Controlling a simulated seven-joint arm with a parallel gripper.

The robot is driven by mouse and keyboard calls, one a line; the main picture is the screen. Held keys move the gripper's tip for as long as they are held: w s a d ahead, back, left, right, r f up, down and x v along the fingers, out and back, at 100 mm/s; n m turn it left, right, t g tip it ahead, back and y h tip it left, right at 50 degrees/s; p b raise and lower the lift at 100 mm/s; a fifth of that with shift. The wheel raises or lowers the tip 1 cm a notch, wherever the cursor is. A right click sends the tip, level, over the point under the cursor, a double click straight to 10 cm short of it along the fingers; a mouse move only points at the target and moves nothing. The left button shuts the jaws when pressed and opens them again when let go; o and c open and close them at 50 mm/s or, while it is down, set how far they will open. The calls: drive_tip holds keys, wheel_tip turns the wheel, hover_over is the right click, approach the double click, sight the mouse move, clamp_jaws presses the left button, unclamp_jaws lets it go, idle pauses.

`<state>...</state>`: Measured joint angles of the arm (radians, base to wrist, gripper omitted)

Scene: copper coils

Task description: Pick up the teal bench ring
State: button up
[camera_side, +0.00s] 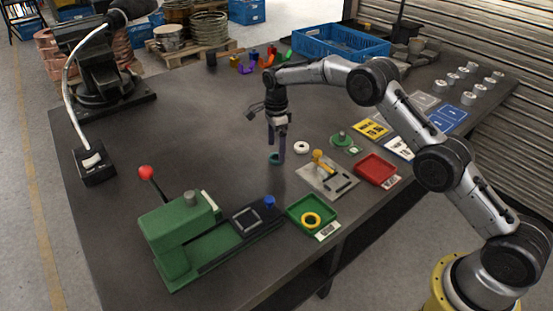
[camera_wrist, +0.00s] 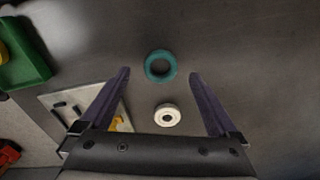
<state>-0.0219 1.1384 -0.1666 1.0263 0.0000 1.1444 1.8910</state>
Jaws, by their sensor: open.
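The teal bench ring (camera_wrist: 160,67) lies flat on the dark table in the wrist view, just beyond the fingertips and between their lines. In the side view the ring (camera_side: 274,158) sits at the foot of my gripper (camera_side: 276,160), partly hidden by a finger. My gripper (camera_wrist: 159,73) also shows in the wrist view, with its two purple fingers spread wide and nothing between the tips. It points down over the ring. I cannot tell the exact height of the tips above the table.
A white ring (camera_wrist: 167,115) lies close by, also between the finger lines. A grey plate with a yellow-handled tool (camera_side: 327,174) and a green tray with a yellow ring (camera_side: 313,216) stand to the right. A green press (camera_side: 180,236) stands at the front. The table left of the gripper is clear.

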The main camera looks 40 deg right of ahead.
sight(277, 153)
drive_tip(key=shift+f, duration=1.55)
drive_tip(key=shift+c, duration=0.2)
drive_tip(key=shift+r, duration=0.1)
clamp_jaws()
drive_tip(key=shift+w+r, duration=0.1)
